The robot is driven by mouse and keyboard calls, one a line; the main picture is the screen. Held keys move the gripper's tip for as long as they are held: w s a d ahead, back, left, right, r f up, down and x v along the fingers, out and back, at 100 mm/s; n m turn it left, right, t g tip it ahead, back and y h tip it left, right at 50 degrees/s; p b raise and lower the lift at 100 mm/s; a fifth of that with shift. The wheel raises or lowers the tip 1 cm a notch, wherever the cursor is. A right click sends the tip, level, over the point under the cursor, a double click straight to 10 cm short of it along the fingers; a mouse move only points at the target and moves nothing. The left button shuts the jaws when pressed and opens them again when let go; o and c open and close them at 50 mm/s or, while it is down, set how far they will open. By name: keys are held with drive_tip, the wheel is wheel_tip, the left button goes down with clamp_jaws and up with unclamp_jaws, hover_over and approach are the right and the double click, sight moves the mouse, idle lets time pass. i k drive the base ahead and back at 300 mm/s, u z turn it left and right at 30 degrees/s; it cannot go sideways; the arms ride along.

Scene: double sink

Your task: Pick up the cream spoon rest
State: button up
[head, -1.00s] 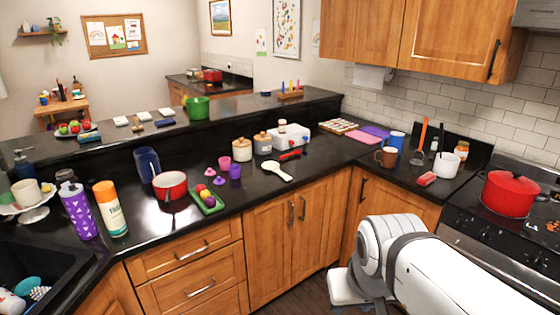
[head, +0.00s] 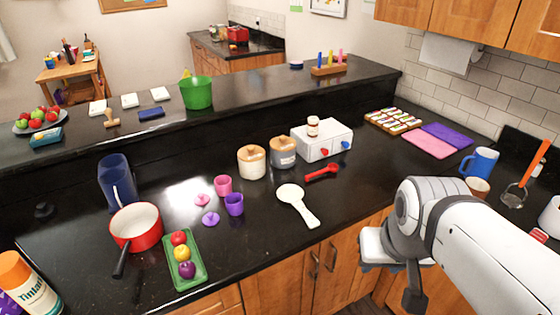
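The cream spoon rest (head: 297,204) lies flat on the black counter near its front edge, its round bowl to the upper left and its handle toward the lower right. It is fully visible with nothing on it. My arm reaches in from the right in the head view. A dark part at its end (head: 414,291) hangs low in front of the cabinets, right of and below the spoon rest and apart from it. The fingertips cannot be made out, so whether my gripper is open or shut does not show.
A red spoon (head: 322,172) lies just behind the spoon rest. A white box (head: 322,141) and lidded canisters (head: 252,161) stand farther back. Purple and pink cups (head: 234,204) and a green tray (head: 185,262) are to the left. The counter right of the spoon rest is clear.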

sight(292, 194)
drive_tip(key=u, duration=0.15)
drive_tip(key=i, duration=0.75)
drive_tip(key=u, duration=0.5)
drive_tip(key=k, duration=0.9)
drive_tip(key=u, duration=0.15)
drive_tip(key=i, duration=0.85)
drive_tip(key=z, duration=0.05)
